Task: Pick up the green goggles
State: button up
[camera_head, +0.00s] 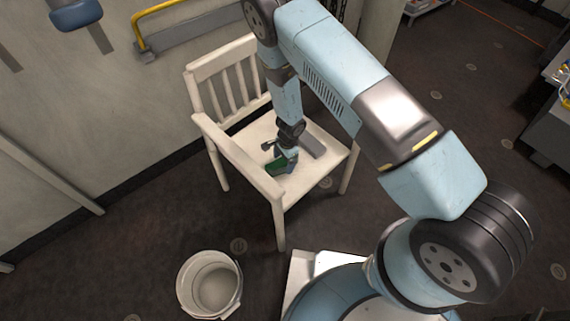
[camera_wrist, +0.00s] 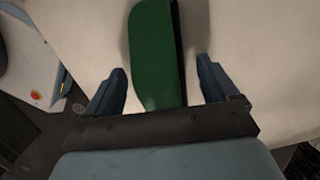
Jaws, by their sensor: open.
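The green goggles (camera_head: 277,166) lie on the seat of a white wooden chair (camera_head: 240,158), partly hidden by my gripper in the head view. In the wrist view the green goggles (camera_wrist: 153,55) show as a long green shape with a dark right edge, resting on the pale seat. My gripper (camera_head: 283,165) is low over the seat at the goggles. In the wrist view my gripper (camera_wrist: 161,88) is open, with one finger on each side of the goggles and a gap showing on both sides.
A grey flat object (camera_head: 311,142) lies on the seat beside my gripper. The chair's armrest (camera_head: 238,156) and slatted back (camera_head: 232,85) rise around the seat. A white bucket (camera_head: 210,284) stands on the floor in front. A wall with a yellow rail (camera_head: 150,14) is behind.

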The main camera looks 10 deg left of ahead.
jog(key=shift+s+a+f, duration=0.1)
jog(key=shift+f, duration=0.75)
jog(key=shift+c, duration=0.5)
jog(key=c, duration=1)
jog(key=shift+r, duration=0.1)
